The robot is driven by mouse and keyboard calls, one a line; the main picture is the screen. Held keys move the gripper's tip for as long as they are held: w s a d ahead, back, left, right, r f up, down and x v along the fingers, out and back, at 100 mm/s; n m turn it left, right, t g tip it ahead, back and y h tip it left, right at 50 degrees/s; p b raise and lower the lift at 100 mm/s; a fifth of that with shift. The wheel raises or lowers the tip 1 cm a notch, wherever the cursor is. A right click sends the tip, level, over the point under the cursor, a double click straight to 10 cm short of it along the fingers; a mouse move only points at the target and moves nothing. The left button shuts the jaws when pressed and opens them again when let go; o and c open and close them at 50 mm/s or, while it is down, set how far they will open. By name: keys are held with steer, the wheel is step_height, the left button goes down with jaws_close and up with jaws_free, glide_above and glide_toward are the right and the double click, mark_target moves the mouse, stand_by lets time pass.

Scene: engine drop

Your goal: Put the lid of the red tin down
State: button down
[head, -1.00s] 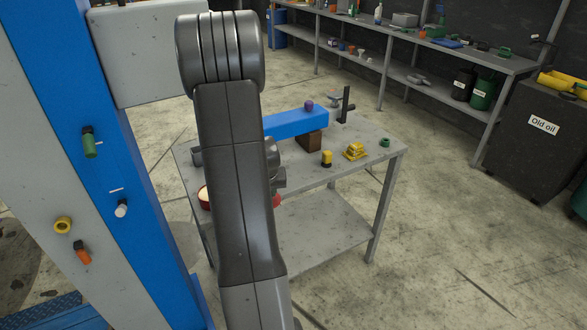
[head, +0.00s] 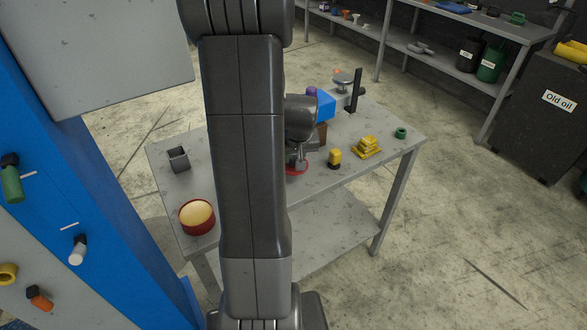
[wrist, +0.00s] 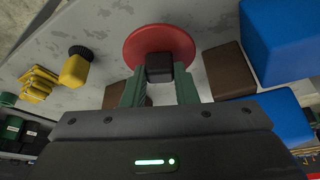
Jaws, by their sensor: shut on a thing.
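The red tin (head: 197,217) stands open at the table's front left corner in the head view, with pale contents inside. Its lid (head: 297,168) is a red disc, partly hidden behind my arm. In the wrist view the lid (wrist: 150,38) shows with a dark square knob (wrist: 159,68) on it. My gripper (wrist: 160,84) is shut on this knob with its two green fingers. It also shows in the head view (head: 298,157), over the middle of the table. I cannot tell whether the lid touches the tabletop.
A blue beam (head: 326,105) on a brown block (head: 321,137) stands close beside the lid.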

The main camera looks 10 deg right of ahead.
steer(key=shift+f, duration=2.7)
steer(key=shift+f, duration=0.1)
steer(key=shift+f, duration=0.1)
steer(key=c, duration=1.1)
jaws_free()
steer(key=shift+c, duration=0.2)
steer(key=shift+r, duration=0.45)
steer(key=v, duration=1.1)
steer(key=shift+s+r, duration=0.2)
steer(key=shift+s, duration=0.05)
